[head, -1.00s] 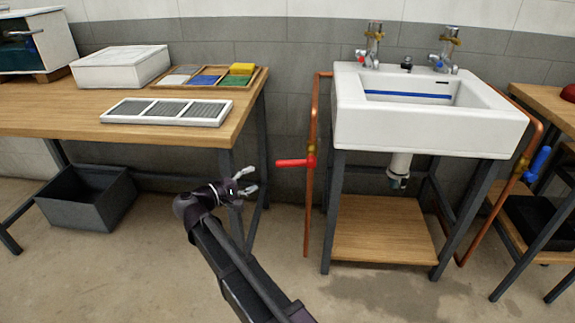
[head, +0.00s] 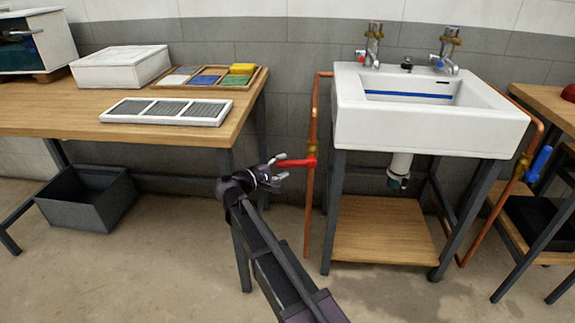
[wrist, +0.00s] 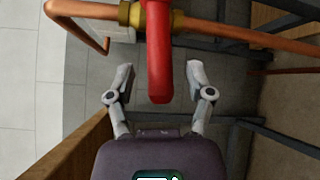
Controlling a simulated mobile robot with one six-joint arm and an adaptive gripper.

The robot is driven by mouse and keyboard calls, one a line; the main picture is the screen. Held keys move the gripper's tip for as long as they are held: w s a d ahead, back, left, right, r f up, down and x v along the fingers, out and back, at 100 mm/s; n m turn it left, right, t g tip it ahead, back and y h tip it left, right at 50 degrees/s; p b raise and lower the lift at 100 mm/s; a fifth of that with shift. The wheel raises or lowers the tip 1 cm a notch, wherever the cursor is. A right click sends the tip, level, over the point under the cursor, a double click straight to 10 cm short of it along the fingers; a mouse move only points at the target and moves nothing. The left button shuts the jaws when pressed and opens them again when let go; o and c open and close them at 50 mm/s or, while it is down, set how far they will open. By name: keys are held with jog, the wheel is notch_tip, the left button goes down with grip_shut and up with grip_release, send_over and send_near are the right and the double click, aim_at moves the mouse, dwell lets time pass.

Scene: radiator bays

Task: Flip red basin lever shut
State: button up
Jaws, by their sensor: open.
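The red lever (head: 296,162) sits on a brass valve (head: 312,152) on the copper pipe at the left side of the basin (head: 430,120). The lever sticks out to the left, across the upright pipe, about level. My gripper (head: 277,169) is at the lever's free end. In the wrist view the red lever (wrist: 159,60) reaches down between the two open fingers of my gripper (wrist: 160,80). There is a gap on each side, and I see no contact. The lever's tip stops short of the palm.
A wooden workbench (head: 60,122) stands at the left, its edge close to my wrist. A blue lever (head: 538,164) is on the right-hand pipe. The copper pipe (head: 309,215) runs down beside the basin stand's leg. Open floor lies in front.

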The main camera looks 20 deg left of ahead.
jog(key=shift+x, duration=1.15)
grip_shut()
